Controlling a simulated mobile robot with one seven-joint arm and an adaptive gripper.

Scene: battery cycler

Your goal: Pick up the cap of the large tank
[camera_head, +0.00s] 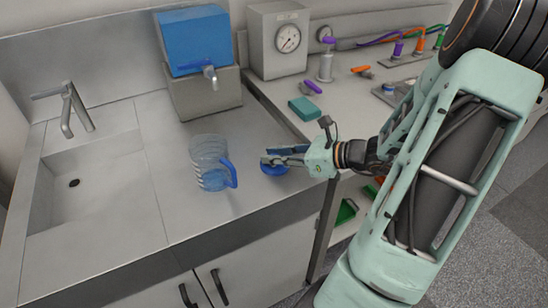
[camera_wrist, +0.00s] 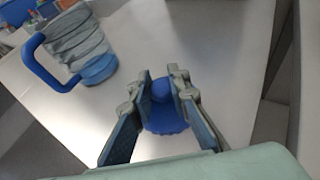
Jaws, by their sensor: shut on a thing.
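The blue cap (camera_wrist: 163,120) is a round disc with a knob on top. In the wrist view my gripper (camera_wrist: 162,88) has its two fingers on either side of the knob, shut on it. In the head view the cap (camera_head: 274,168) is on or just above the counter, below my gripper (camera_head: 265,160); I cannot tell whether it touches the counter. Which tank the cap belongs to cannot be told from its look alone. A large blue tank (camera_head: 205,38) with a tap sits on a grey stand at the back.
A clear jug with a blue handle (camera_head: 209,165) stands left of my gripper. A sink (camera_head: 80,180) with a faucet is at the far left. A gauge box (camera_head: 278,40), a teal block (camera_head: 305,108) and small fittings are on the right bench. The counter front is clear.

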